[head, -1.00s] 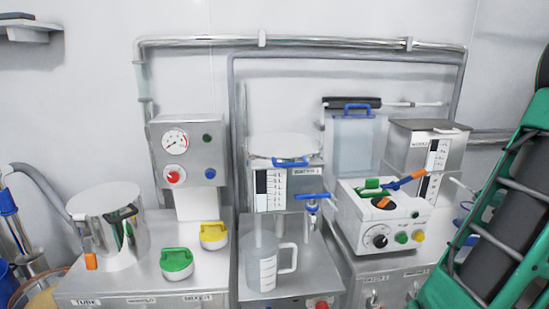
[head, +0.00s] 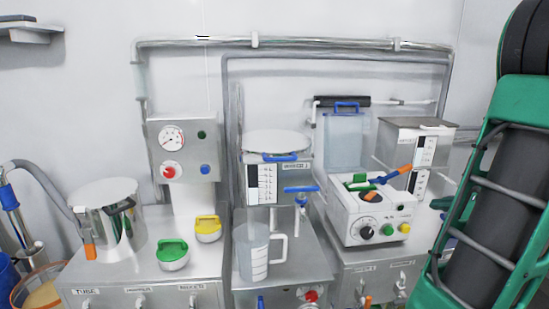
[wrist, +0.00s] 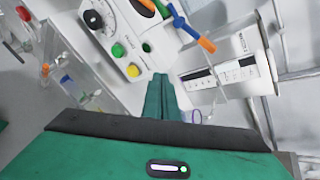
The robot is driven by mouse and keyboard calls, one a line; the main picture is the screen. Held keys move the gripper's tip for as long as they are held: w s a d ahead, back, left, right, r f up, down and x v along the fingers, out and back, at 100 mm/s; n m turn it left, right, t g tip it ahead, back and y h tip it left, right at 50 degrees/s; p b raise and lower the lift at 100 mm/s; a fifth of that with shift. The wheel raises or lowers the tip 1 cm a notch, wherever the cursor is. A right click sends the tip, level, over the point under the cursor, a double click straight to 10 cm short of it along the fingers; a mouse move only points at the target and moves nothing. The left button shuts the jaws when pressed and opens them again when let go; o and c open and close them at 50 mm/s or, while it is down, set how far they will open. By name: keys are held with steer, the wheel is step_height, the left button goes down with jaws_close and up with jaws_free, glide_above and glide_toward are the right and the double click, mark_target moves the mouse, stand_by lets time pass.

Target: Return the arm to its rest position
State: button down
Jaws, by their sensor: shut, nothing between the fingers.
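My gripper (wrist: 161,96) shows in the wrist view as two green fingers held together, with nothing between them. Its wide green body with a dark strip fills the bottom of that view. The fingertips point toward the white control box, apparently in free air, with the box beyond them.
The white control box (head: 368,215) with a knob and coloured buttons stands nearest my arm. Left of it are a clear jug (head: 252,255), a gauge panel (head: 186,150) and a steel pot (head: 110,225). Steel pipes run along the wall.

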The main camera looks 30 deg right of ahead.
steer(key=w+a+f+n+g+y, duration=0.1)
steer(key=a+f+n+g+y, duration=0.15)
steer(key=a+n, duration=0.5)
steer(key=w+a+f+n+g+y, duration=0.1)
steer(key=w+a+f+n+g, duration=0.3)
steer(key=a, duration=0.7)
steer(key=s+a+r+n+g, duration=0.1)
steer(key=s+a+n+g, duration=0.3)
steer(key=s+a+n, duration=0.8)
steer(key=shift+s+a+r+g, duration=0.25)
steer(key=shift+s+g, duration=0.1)
steer(key=shift+s, duration=0.55)
steer(key=shift+d, duration=0.15)
